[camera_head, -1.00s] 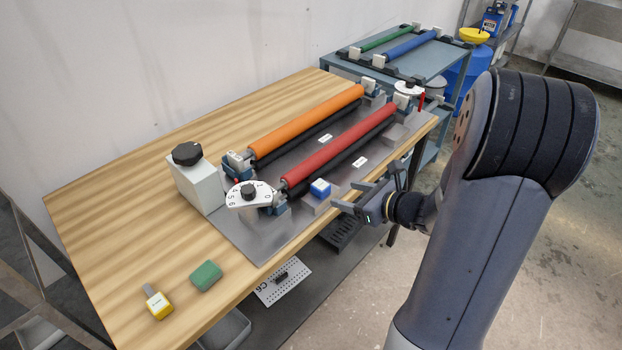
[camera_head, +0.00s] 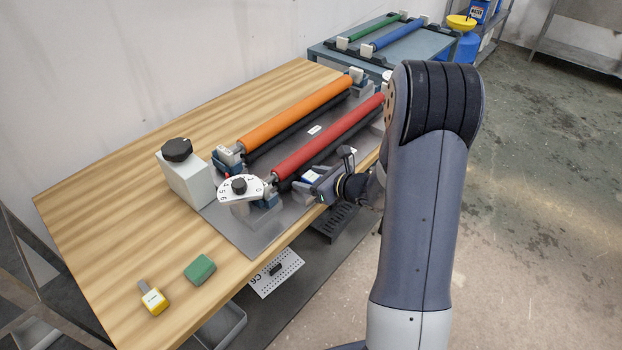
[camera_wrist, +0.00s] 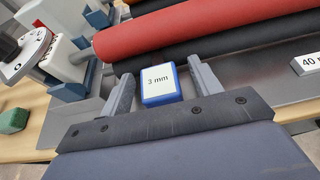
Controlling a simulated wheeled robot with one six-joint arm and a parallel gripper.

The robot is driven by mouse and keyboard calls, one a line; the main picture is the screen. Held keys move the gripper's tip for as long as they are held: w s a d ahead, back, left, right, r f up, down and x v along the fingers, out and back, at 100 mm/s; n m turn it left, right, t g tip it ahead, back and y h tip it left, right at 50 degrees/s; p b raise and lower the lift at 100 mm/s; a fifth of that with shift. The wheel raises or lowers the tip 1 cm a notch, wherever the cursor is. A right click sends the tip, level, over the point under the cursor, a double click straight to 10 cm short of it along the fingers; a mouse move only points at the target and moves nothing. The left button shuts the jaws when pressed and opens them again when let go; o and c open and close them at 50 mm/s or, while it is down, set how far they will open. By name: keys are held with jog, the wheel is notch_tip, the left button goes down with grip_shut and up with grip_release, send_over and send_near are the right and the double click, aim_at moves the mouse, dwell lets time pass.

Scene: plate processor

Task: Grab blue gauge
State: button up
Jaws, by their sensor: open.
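The blue gauge (camera_wrist: 160,84) is a small blue block with a white top marked "3 mm". In the wrist view it sits between the two open fingers of my gripper (camera_wrist: 162,82), with a gap showing on both sides. It stands on the grey plate below the red roller (camera_wrist: 200,22). In the head view the gauge (camera_head: 311,175) is partly hidden by my gripper (camera_head: 305,185), which is at the plate's front edge beside the red roller.
A white dial (camera_head: 241,189) stands left of the gauge, near a grey box with a black knob (camera_head: 178,150). An orange roller (camera_head: 295,112) lies behind the red one. A green block (camera_head: 200,268) and a yellow-handled tool (camera_head: 153,298) lie on the wooden table (camera_head: 110,220).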

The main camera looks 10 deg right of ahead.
jog(key=shift+c, duration=0.6)
jog(key=c, duration=1)
jog(key=shift+c, duration=0.2)
